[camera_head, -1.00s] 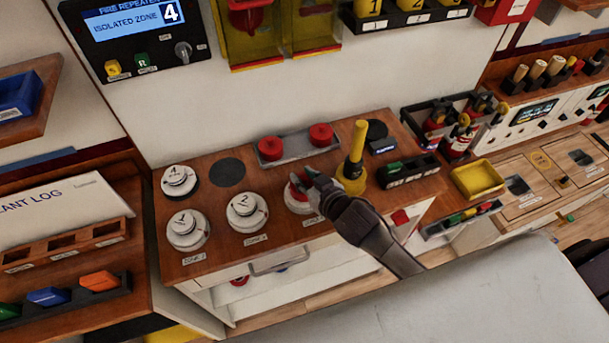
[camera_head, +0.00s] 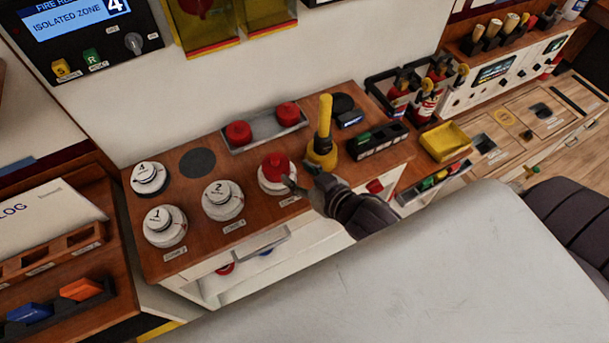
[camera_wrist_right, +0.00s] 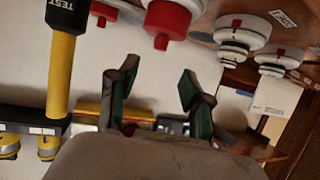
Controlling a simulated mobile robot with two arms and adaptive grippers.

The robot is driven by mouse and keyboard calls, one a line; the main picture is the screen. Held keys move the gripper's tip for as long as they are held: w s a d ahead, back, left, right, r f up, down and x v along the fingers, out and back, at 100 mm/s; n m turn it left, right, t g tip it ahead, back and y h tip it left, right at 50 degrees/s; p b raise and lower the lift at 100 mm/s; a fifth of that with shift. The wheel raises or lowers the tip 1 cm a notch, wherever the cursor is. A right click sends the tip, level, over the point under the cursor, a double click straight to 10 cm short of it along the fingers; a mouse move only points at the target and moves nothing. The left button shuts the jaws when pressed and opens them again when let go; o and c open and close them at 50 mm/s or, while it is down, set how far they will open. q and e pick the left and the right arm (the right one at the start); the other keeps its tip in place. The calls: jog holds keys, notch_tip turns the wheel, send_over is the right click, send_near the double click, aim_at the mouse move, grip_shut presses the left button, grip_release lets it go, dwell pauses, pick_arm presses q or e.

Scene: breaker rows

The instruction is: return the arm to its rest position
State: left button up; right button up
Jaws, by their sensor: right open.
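My right gripper (camera_head: 302,178) is at the front edge of the wooden bench, just right of and in front of the third detector, a white unit with a red cap (camera_head: 277,165). In the right wrist view the fingers (camera_wrist_right: 158,82) are spread apart with nothing between them. A red-and-white unit (camera_wrist_right: 172,20) shows beyond the fingertips there, apart from them. My right forearm, dark and jointed, comes in from the lower right. My left gripper is in neither view.
White detectors 1 (camera_head: 165,226), 2 (camera_head: 223,200) and 4 (camera_head: 149,178) stand on the bench (camera_head: 190,250). A yellow test tool (camera_head: 323,135) stands upright close behind my gripper. A tray (camera_head: 262,130) holds two red caps. A pale surface (camera_head: 400,270) fills the lower foreground.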

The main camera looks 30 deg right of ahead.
jog(key=shift+v, duration=0.85)
jog(key=s+d+f+g+h, duration=0.1)
jog(key=s+f+g+h, duration=0.1)
jog(key=s+g, duration=0.4)
jog(key=s+d+f+g+h, duration=0.1)
jog(key=s+d+f+g, duration=0.15)
jog(key=s, duration=0.55)
notch_tip(320, 180, down, 32)
jog(key=s+g+b, duration=0.2)
jog(key=g+b, duration=0.1)
jog(key=b, duration=0.1)
jog(key=s+d+f+b, duration=0.2)
jog(key=s+f, duration=1.4)
jog(key=shift+d+f+g, duration=0.15)
jog(key=shift+f+g, duration=0.15)
jog(key=shift+g, duration=0.05)
